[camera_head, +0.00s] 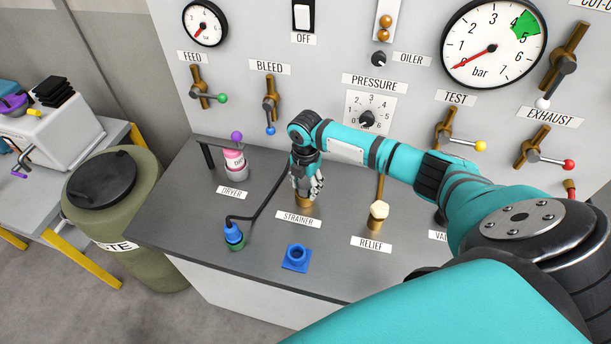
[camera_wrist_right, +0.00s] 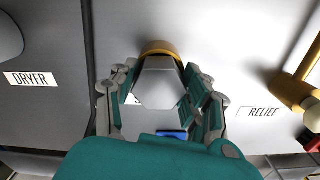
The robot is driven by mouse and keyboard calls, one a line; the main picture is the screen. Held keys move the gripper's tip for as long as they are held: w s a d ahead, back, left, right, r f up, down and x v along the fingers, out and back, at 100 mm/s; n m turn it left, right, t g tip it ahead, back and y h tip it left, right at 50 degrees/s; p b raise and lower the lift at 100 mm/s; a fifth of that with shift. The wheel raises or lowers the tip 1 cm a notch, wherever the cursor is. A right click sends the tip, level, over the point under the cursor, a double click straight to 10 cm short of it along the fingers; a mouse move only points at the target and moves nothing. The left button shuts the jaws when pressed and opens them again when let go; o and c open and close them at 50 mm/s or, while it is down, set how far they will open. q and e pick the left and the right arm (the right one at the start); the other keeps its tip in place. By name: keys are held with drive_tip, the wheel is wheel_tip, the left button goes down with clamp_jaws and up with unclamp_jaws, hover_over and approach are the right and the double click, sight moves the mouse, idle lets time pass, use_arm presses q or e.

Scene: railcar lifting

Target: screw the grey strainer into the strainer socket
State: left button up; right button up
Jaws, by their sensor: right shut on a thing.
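My right gripper (camera_head: 307,186) points down over the brass strainer socket (camera_head: 304,202), behind the STRAINER label on the dark bench top. In the right wrist view the grey strainer (camera_wrist_right: 160,88) lies between the two fingers of the right gripper (camera_wrist_right: 160,98), which are shut on it. The brass rim of the socket (camera_wrist_right: 158,47) shows just past the strainer's far end. The fingers hide most of the strainer in the head view. I cannot tell how far it sits in the socket. My left gripper is in neither view.
The dryer (camera_head: 235,165) with a purple knob stands left of the socket, and the brass relief fitting (camera_head: 378,214) stands right. The gauge panel rises behind.

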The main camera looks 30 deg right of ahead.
drive_tip(key=shift+s+m+p, duration=0.2)
drive_tip(key=shift+m+p, duration=0.3)
drive_tip(key=shift+m, duration=0.1)
drive_tip(key=shift+f+m, duration=0.15)
drive_tip(key=shift+m, duration=0.35)
drive_tip(key=m, duration=0.6)
drive_tip(key=shift+s+f, duration=0.1)
drive_tip(key=shift+s, duration=0.05)
drive_tip(key=shift+c, duration=0.3)
drive_tip(key=shift+o, duration=0.5)
drive_tip(key=m, duration=0.6)
drive_tip(key=shift+s+m, duration=0.1)
drive_tip(key=shift+m, duration=0.3)
drive_tip(key=o, duration=1.2)
drive_tip(key=shift+o, duration=0.2)
drive_tip(key=shift+w, duration=0.4)
